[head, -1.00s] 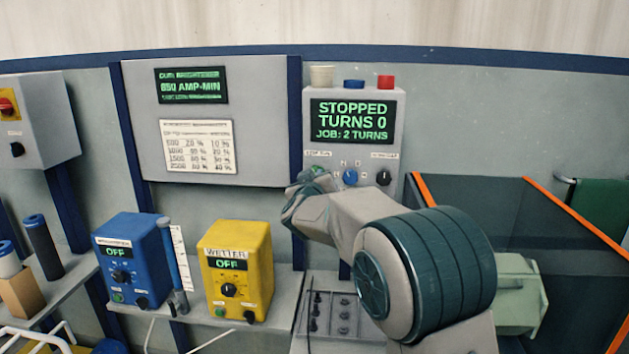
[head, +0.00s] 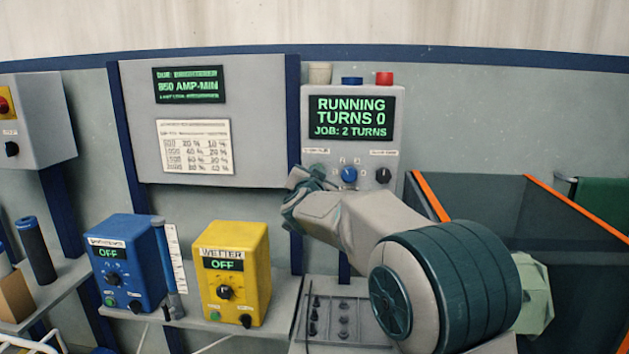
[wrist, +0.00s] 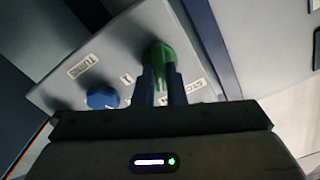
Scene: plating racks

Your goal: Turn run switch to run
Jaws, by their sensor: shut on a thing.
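The grey control box (head: 395,152) hangs on the back wall in the head view. Its display (head: 351,117) reads RUNNING, TURNS 0, JOB: 2 TURNS. The green run switch (wrist: 158,54) shows in the wrist view, standing out from the box face. My gripper (wrist: 160,80) is shut on this green switch, with a finger on either side. In the head view my gripper (head: 312,180) is at the box's lower left and hides the switch. A blue knob (head: 349,175) is just right of it and also shows in the wrist view (wrist: 102,97).
A black knob (head: 383,175) is at the box's lower right. A cup, a blue piece and a red piece (head: 384,78) sit on top. A blue unit (head: 128,258) and a yellow unit (head: 240,285), both reading OFF, stand on a shelf at left. A dark tank (head: 480,200) is at right.

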